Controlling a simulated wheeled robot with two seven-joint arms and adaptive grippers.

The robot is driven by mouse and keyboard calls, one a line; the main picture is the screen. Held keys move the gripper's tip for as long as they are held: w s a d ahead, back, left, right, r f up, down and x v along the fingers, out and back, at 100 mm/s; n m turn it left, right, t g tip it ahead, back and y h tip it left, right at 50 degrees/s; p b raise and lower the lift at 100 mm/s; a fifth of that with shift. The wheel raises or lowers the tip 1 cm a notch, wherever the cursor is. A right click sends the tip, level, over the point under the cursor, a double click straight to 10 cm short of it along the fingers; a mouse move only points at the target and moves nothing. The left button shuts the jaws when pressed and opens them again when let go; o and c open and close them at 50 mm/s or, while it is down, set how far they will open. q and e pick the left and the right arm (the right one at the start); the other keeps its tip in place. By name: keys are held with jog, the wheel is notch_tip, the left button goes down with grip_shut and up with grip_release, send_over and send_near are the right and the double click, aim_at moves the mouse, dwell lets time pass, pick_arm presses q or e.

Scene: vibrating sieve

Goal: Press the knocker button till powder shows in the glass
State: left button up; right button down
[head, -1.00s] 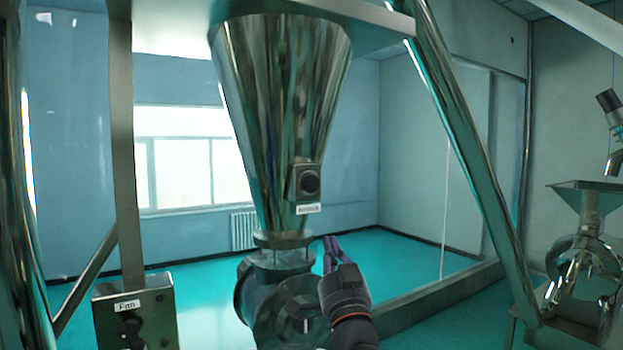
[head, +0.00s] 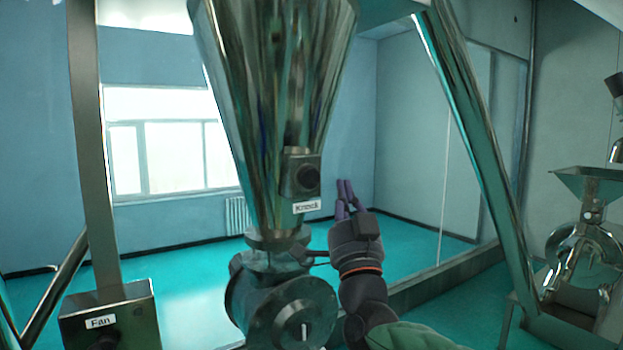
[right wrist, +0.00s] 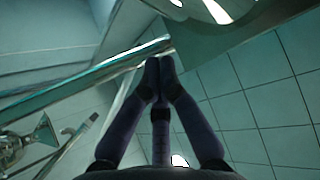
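The knocker button (head: 306,179) is a round dark button on a grey box fixed to the lower part of the shiny steel cone hopper (head: 265,90). A white label (head: 307,206) reading "Knock" hangs under it. My right gripper (head: 345,183) is just right of the button in the head view, pointing up, apart from it. Its purple fingers are together and hold nothing; they also meet at the tips in the right wrist view (right wrist: 158,65). A round-faced grey valve body (head: 285,300) sits below the cone. I cannot make out the glass or any powder. My left gripper is out of view.
A box labelled "Fan" (head: 105,322) stands at the lower left beside a steel post (head: 92,150). A slanted steel leg (head: 470,130) runs down on the right. A small funnel machine (head: 585,235) stands at the far right. Open floor lies behind.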

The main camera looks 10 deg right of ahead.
aim_at(315, 169)
jog(key=shift+w+a+r+p, duration=0.1)
jog(key=shift+w+a+p, duration=0.45)
jog(key=shift+w, duration=0.7)
jog(key=shift+w+a+f+p, duration=0.1)
jog(key=shift+w+a+p, duration=0.4)
jog(key=shift+w, duration=0.75)
jog(key=shift+w+a+r+p, duration=0.1)
jog(key=shift+w+a+p, duration=0.45)
jog(key=shift+w, duration=0.7)
jog(key=shift+d, duration=0.15)
jog(key=shift+w, duration=0.15)
jog(key=shift+w, duration=0.25)
